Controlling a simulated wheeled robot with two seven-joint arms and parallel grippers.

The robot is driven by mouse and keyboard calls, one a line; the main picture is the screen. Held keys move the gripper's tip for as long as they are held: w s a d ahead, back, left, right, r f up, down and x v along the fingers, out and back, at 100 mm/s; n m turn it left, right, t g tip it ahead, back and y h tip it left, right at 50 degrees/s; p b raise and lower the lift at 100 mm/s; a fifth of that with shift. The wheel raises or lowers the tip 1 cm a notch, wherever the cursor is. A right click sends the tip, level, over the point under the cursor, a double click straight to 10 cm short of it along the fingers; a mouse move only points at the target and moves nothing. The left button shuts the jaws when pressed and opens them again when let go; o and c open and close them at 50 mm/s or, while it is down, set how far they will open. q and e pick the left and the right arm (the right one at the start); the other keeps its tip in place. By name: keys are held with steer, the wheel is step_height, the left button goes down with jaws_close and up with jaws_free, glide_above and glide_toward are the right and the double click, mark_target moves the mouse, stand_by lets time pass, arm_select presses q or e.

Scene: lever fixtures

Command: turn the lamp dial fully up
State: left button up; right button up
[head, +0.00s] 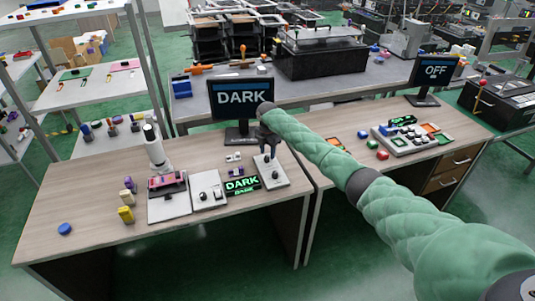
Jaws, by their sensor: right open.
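My right gripper (269,151) is open and points down over a pale plate (272,177) on the left desk. Its fingers hide part of what is on that plate, so I cannot tell whether they touch a dial. To the left is another pale panel (207,191) with small dark controls. Between them a small black sign (242,184) shows DARK in green. A monitor (240,97) behind also reads DARK. I cannot tell for sure which control is the lamp dial. My left gripper is not in view.
A white upright device (155,148) stands behind a dark-framed tray (168,190). Yellow and purple blocks (126,214) and a blue disc (65,229) lie at the left. The left desk's front left is mostly clear.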

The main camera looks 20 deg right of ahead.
mark_target(267, 159)
steer(key=shift+f, duration=1.35)
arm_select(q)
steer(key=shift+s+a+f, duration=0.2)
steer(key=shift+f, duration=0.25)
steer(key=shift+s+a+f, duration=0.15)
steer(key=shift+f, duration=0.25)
arm_select(e)
steer(key=shift+c, duration=0.2)
jaws_close()
